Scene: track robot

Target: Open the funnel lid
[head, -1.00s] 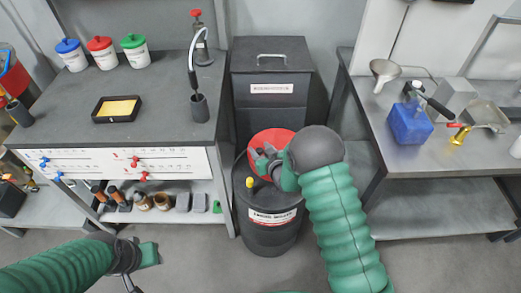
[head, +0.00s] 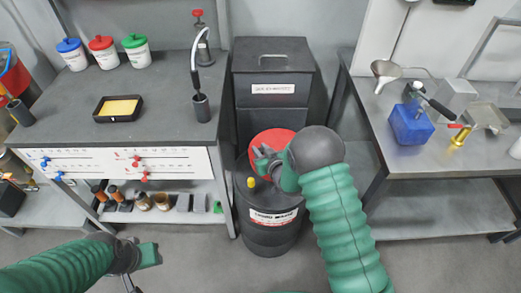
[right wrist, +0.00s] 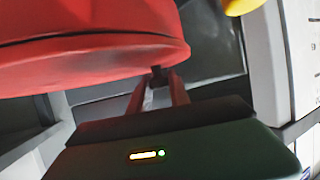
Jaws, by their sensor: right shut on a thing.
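The red funnel lid (head: 284,138) is on top of a black drum (head: 262,232) with a white label, in the middle of the head view. In the right wrist view the red lid (right wrist: 90,45) fills the upper left. My right gripper (head: 260,160) is at the lid's near left side, shut on it. Its fingers (right wrist: 158,88) meet the lid's lower edge in the right wrist view; the exact contact is partly hidden. My right arm hides the lid's right side. My left gripper (head: 149,254) is low at the left, away from the drum; its fingers are unclear.
A yellow cap (head: 251,183) stands on the drum. A dark lidded bin (head: 272,65) is behind it. A grey workbench (head: 150,75) is at the left; a metal table (head: 440,155) with a blue container (head: 411,124) is at the right. The floor in front is open.

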